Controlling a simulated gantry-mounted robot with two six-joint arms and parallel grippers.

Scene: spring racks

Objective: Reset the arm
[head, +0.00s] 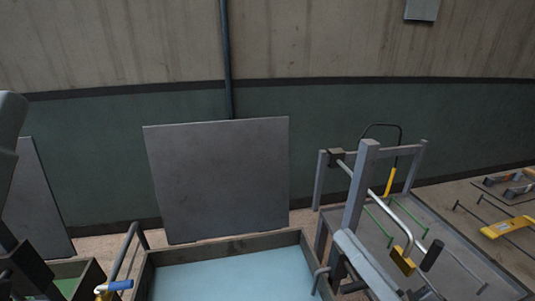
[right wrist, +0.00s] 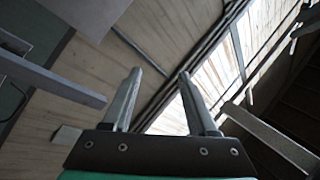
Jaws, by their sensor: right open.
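My right gripper (right wrist: 158,76) shows in the right wrist view. Its two grey fingers stand apart with nothing between them, and they point up toward the roof. In the head view, grey and black parts that seem to be my right arm are at the lower right, in front of the rack; the fingers cannot be made out there. A grey arm part that seems to be my left arm is at the left edge of the head view. My left gripper is not seen.
A metal rack frame (head: 363,188) with rods, springs and a yellow padlock-like piece (head: 402,261) stands at the right. A light blue-bottomed tray (head: 235,275) is at bottom centre, before a grey panel (head: 217,180). A bench with a yellow tool (head: 508,227) is at far right.

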